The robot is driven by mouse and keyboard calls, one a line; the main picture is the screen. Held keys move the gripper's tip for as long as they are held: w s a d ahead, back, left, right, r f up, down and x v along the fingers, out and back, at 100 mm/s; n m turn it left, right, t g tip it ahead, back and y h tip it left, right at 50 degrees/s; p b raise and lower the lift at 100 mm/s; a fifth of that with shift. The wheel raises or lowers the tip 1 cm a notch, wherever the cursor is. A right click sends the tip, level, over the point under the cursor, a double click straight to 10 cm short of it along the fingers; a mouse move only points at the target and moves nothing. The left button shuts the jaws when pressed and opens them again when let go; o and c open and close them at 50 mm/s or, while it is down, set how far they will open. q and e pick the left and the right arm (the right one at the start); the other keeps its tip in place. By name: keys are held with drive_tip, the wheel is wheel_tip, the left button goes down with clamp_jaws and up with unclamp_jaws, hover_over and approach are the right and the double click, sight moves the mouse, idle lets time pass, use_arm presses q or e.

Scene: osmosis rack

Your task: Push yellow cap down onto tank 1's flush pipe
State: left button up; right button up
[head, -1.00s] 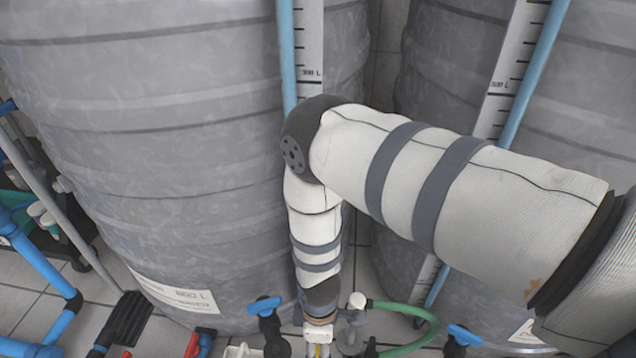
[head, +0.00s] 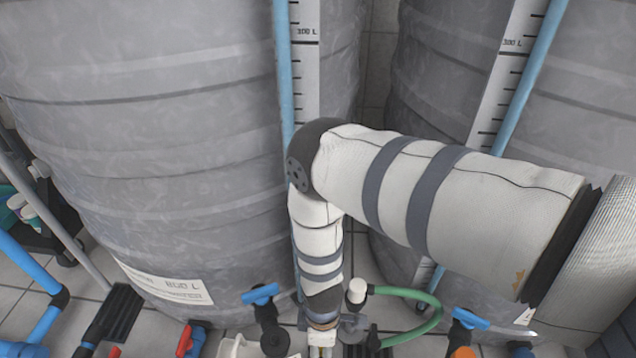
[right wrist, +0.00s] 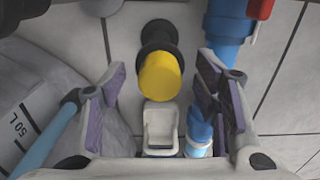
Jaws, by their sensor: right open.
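The yellow cap (right wrist: 160,77) shows in the right wrist view as a short cylinder at the near end of a black flanged pipe fitting (right wrist: 158,36). How deeply the cap sits on the fitting cannot be told. My right gripper (right wrist: 163,68) is open. Its purple-padded fingers stand apart on either side of the cap, with a gap on both sides. In the head view my right arm bends downward in front of tank 1 (head: 150,120), and the gripper is cut off at the bottom edge. My left gripper is not in view.
A blue pipe (right wrist: 229,25) with a red handle (right wrist: 260,9) runs right of the cap. A white open-topped part (right wrist: 160,127) is just below it. The head view shows blue valve handles (head: 260,294), a green hose (head: 425,305) and a second tank (head: 445,85).

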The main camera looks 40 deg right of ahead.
drive_tip(key=shift+r, duration=0.15)
drive_tip(key=c, duration=0.9)
drive_tip(key=shift+c, duration=0.2)
drive_tip(key=shift+r, duration=0.3)
wheel_tip(320, 180, up, 3)
drive_tip(key=shift+w+f+p, duration=0.1)
drive_tip(key=shift+f+p, duration=0.05)
drive_tip(key=shift+p, duration=0.65)
use_arm(q)
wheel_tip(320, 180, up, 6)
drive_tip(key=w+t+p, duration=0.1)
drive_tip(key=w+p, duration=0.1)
drive_tip(key=p, duration=0.4)
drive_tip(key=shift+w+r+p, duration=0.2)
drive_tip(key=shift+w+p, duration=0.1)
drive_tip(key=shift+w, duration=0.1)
use_arm(e)
drive_tip(key=s+a+r, duration=0.8)
drive_tip(key=s+r, duration=0.1)
drive_tip(key=s, duration=0.2)
drive_tip(key=shift+s+r, duration=0.35)
drive_tip(key=shift+s, duration=0.05)
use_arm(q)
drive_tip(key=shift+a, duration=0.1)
